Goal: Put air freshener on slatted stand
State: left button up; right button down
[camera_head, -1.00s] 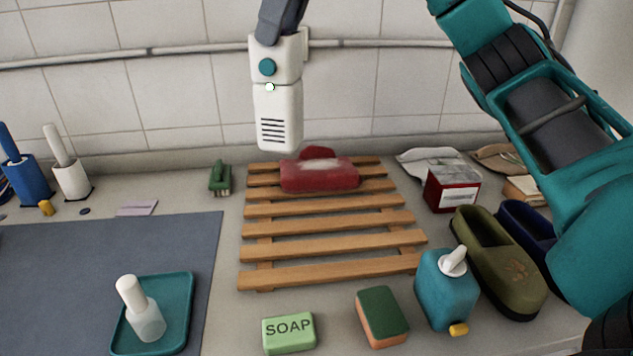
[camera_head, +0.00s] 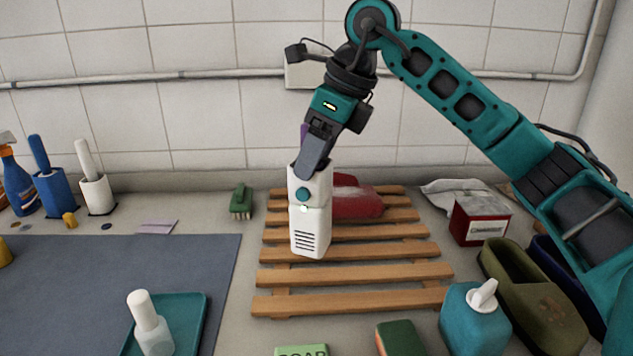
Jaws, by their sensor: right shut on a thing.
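The air freshener (camera_head: 309,221) is a white upright box with a teal round button and dark vent slits. My right gripper (camera_head: 313,165) is shut on its top. The air freshener is over the left part of the wooden slatted stand (camera_head: 355,275), in front of the red object on it. I cannot tell whether its base touches the slats. My left gripper is not in view.
A red object (camera_head: 357,200) lies on the stand's back slats. A green brush (camera_head: 241,202) is left of the stand. A red-and-white box (camera_head: 478,220), a teal bottle (camera_head: 474,318) and olive shoes (camera_head: 530,300) are to the right. The front slats are bare.

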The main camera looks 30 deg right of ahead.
aim_at(311, 209)
jog(key=shift+f, duration=2.1)
jog(key=shift+b, duration=0.3)
jog(key=shift+f, duration=0.2)
jog(key=shift+c, duration=1)
grip_release()
